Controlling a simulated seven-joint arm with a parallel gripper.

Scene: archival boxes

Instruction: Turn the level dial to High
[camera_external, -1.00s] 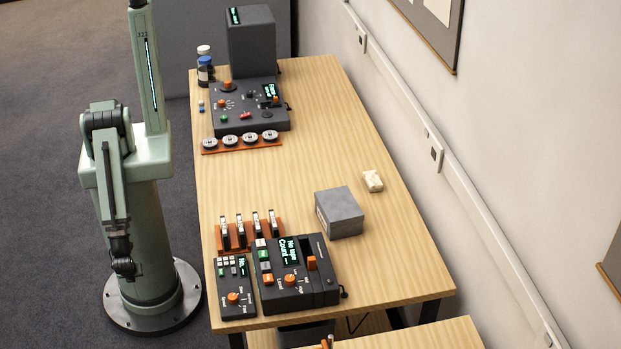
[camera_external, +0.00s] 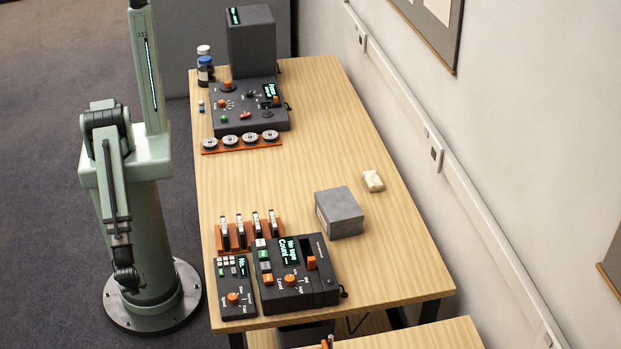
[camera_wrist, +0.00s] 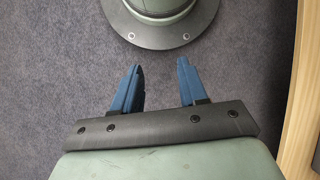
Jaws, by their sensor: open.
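A dark tape unit (camera_external: 318,291) with a small screen stands at the near end of the table. An orange dial (camera_external: 291,280) sits on its front part, with small lettering that seems to read "Level"; its setting is too small to read. A narrower dark panel (camera_external: 236,272) beside it on the left has another orange dial (camera_external: 233,297). My gripper (camera_wrist: 158,68) is open and empty, its two blue fingers apart above the grey floor in the wrist view. In the external view it hangs low beside my base, left of the table and away from both dials.
An orange rack of cartridges (camera_external: 250,236) stands just behind the units. A grey box (camera_external: 339,212) and a pale block (camera_external: 373,181) lie to the right. Another console (camera_external: 250,112) with reels in front is at the far end. The middle of the table (camera_external: 290,175) is clear.

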